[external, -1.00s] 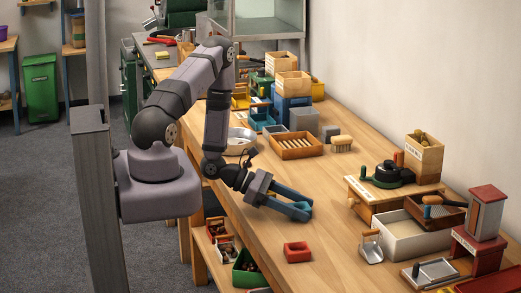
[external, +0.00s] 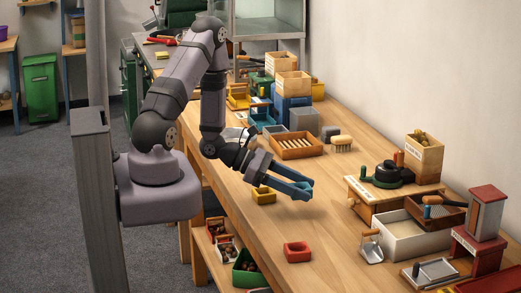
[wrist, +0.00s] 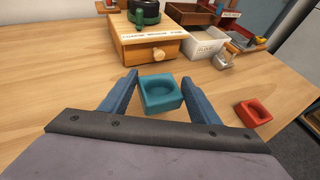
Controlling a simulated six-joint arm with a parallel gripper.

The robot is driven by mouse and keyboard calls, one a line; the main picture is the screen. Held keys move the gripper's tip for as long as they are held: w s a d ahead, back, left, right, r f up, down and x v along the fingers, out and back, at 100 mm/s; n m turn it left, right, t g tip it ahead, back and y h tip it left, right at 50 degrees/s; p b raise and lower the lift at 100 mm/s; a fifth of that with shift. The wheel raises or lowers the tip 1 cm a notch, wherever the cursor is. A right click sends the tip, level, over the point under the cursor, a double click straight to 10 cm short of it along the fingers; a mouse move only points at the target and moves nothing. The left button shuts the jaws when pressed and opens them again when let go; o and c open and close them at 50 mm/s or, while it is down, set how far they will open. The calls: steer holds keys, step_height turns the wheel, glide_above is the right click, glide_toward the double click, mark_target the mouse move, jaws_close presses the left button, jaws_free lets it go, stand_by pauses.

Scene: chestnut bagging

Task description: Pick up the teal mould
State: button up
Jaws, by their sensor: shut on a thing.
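The teal mould, a small square block with a round hollow, sits between the blue fingers of my gripper (external: 304,189) in the external view, where the fingers largely cover it. In the wrist view the teal mould (wrist: 153,107) shows clearly between the two fingers of my gripper (wrist: 160,88), hollow facing up. My gripper is shut on the teal mould and holds it above the wooden bench (external: 330,215).
A yellow mould (external: 263,195) lies left of my gripper, and a red mould (external: 297,252) lies nearer the front edge. A wooden drawer box (wrist: 150,46) and a white bin (external: 400,238) stand to the right. Bench around the moulds is clear.

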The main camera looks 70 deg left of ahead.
mark_target(300, 186)
steer(key=shift+r, duration=2.05)
steer(key=shift+a, duration=0.1)
